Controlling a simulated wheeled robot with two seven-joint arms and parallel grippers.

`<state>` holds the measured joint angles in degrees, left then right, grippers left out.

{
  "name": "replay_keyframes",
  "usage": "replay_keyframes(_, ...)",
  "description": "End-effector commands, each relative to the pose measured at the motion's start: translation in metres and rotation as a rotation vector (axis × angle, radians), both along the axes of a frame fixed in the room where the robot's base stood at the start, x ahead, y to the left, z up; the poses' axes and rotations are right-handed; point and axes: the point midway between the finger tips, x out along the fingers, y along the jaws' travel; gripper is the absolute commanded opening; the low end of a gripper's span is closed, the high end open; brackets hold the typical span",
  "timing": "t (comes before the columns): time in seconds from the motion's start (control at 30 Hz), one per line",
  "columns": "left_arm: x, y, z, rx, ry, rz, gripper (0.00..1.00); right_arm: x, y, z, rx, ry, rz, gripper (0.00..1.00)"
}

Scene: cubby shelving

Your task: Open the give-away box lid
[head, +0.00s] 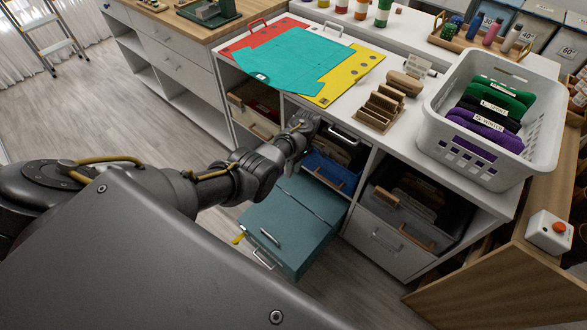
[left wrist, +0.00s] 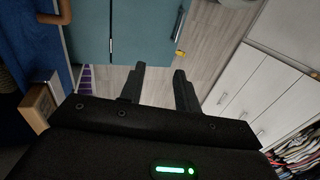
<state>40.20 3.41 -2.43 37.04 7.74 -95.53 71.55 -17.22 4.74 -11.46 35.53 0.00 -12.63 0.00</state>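A teal box (head: 290,222) juts out of the lower middle of the shelving. Its top lies flat and looks shut, with a seam across it, a metal handle (head: 270,237) near the front edge, and another handle (head: 264,259) on the front. I take it to be the give-away box, but I cannot read a label. My left gripper (head: 303,126) is above the box's rear end, near the countertop edge. In the left wrist view its fingers (left wrist: 159,82) are apart with nothing between them, and the teal top (left wrist: 145,30) shows beyond. My right gripper is out of view.
A blue bin (head: 328,172) sits in the cubby behind the teal box, and a grey bin (head: 405,212) to its right. A white laundry basket (head: 435,112) and coloured sheets (head: 345,82) lie on the countertop. The floor (head: 110,110) left of the box is clear.

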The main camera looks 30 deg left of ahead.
Motion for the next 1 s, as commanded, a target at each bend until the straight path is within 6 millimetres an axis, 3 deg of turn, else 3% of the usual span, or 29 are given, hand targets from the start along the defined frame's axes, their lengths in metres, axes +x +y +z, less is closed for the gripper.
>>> replay_keyframes(0.33, -0.003, 0.000, -0.005, 0.000, 0.000, -0.009, 0.33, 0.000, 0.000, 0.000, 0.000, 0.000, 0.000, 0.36)
replay_keyframes(0.47, -0.025, 0.003, -0.041, -0.006, -0.009, -0.099, 0.33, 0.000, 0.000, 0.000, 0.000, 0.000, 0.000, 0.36)
replay_keyframes(0.57, -0.062, 0.006, -0.094, -0.020, -0.030, -0.247, 0.33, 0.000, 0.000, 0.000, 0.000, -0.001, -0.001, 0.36)
replay_keyframes(0.67, -0.115, 0.008, -0.156, -0.045, -0.056, -0.455, 0.33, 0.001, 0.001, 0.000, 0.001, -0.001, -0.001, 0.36)
replay_keyframes(0.8, -0.203, 0.005, -0.229, -0.088, -0.097, -0.762, 0.33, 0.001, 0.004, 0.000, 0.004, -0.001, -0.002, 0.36)
replay_keyframes(0.9, -0.274, -0.001, -0.269, -0.127, -0.128, -0.982, 0.33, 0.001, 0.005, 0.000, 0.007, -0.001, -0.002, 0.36)
replay_keyframes(1.0, -0.345, -0.010, -0.296, -0.164, -0.164, -1.187, 0.33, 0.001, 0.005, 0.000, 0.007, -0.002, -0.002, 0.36)
